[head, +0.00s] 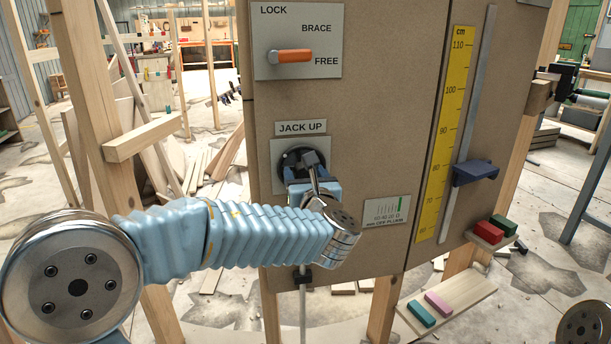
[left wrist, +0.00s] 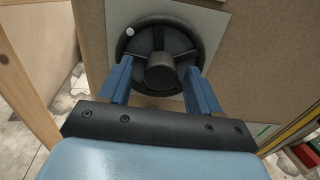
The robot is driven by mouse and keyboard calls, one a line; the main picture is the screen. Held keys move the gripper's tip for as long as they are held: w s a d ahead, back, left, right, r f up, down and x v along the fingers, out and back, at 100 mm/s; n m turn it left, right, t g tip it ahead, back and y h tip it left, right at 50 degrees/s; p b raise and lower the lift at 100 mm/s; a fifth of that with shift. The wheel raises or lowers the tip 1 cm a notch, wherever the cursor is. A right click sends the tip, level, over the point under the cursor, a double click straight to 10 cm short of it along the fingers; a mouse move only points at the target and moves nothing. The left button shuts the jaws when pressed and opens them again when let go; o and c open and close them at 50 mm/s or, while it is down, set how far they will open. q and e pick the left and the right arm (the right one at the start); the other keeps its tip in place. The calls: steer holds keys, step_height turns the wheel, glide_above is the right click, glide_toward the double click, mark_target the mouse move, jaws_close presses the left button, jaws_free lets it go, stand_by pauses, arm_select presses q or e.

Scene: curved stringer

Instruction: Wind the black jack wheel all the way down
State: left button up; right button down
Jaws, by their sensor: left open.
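The black jack wheel (head: 294,158) is on a grey plate under the JACK UP label (head: 301,127) in the head view. My left gripper and wrist hide most of it there. In the left wrist view the wheel (left wrist: 158,32) shows as a round black rim with spokes, a dark hub and a small pale knob at its upper left. My left gripper (left wrist: 159,85) is open, with one blue finger on each side of the hub, in front of the wheel's lower part. I cannot tell whether the fingers touch it. My right gripper is not in view.
An orange lever (head: 291,56) points at FREE above the wheel. A yellow centimetre scale (head: 445,130) with a dark blue slider (head: 475,172) stands to the right. Coloured blocks (head: 484,233) lie on a small ledge. A wooden post (head: 95,120) stands to the left.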

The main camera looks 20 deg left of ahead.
arm_select(q)
steer(key=c, duration=1)
steer(key=shift+f+n+b, duration=0.2)
steer(key=shift+n+b, duration=0.3)
steer(key=shift+b, duration=0.4)
steer(key=shift+c, duration=0.2)
steer(key=shift+r+n+b, duration=0.1)
steer(key=shift+n+b, duration=3)
steer(key=shift+b, duration=0.8)
steer(key=o, duration=1)
steer(key=shift+o, duration=0.2)
steer(key=shift+r, duration=0.1)
